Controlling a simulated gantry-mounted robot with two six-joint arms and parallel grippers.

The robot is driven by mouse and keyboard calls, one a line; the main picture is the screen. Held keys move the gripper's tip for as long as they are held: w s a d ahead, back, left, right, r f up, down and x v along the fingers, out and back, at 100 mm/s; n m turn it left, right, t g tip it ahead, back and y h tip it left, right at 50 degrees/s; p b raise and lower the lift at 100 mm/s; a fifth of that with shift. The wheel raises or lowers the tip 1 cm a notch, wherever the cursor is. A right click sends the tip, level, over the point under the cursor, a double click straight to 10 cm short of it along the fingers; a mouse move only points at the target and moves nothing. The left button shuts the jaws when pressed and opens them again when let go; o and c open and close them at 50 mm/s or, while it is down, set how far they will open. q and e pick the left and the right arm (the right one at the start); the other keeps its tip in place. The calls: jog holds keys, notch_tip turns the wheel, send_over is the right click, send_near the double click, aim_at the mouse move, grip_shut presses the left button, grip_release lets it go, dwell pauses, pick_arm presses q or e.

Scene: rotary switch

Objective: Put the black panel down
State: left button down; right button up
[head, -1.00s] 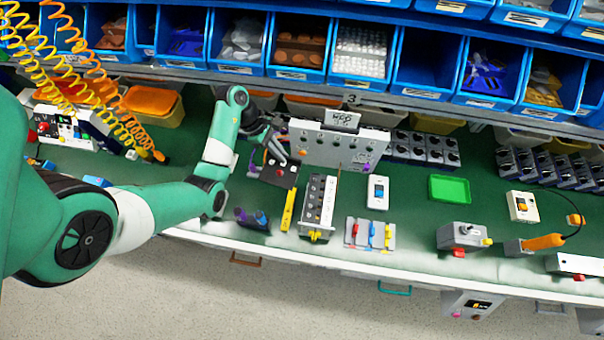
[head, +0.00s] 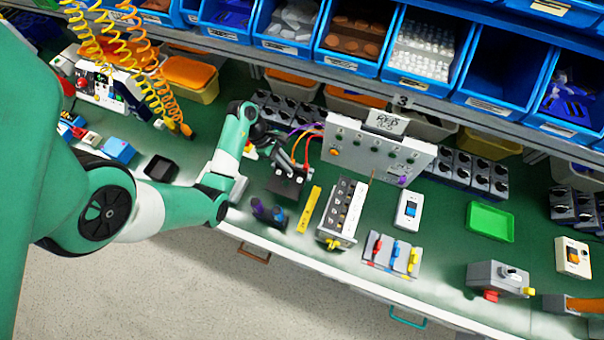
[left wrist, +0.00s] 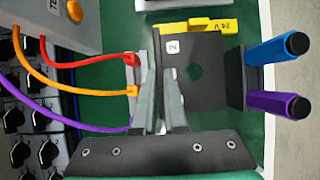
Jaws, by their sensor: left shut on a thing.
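The black panel (head: 288,182) is a dark flat piece in the head view, low over the green bench, in front of the grey switch box. In the left wrist view the panel (left wrist: 205,85) shows a round hole and a small white "2" label. My left gripper (head: 290,158) comes in from the left and is shut on the panel. In the left wrist view its fingers (left wrist: 160,100) close on the panel's left edge. Whether the panel's underside touches the bench cannot be told. My right gripper is not in view.
The grey switch box (head: 375,148) with coloured cables stands behind. A yellow piece (head: 309,209), blue and purple handled tools (head: 268,212) and a terminal block (head: 343,211) lie close in front. A small black square (head: 160,168) lies left. Bare green bench shows between these.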

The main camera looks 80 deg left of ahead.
aim_at(289, 177)
pick_arm(q)
notch_tip(289, 177, down, 5)
jog(key=shift+r+b, duration=0.1)
jog(key=shift+b, duration=0.5)
notch_tip(289, 177, down, 4)
jog(key=shift+s+d+r+b, duration=0.1)
jog(key=shift+b, duration=0.75)
jog(key=c, duration=1.2)
grip_release()
jog(key=shift+c, duration=0.2)
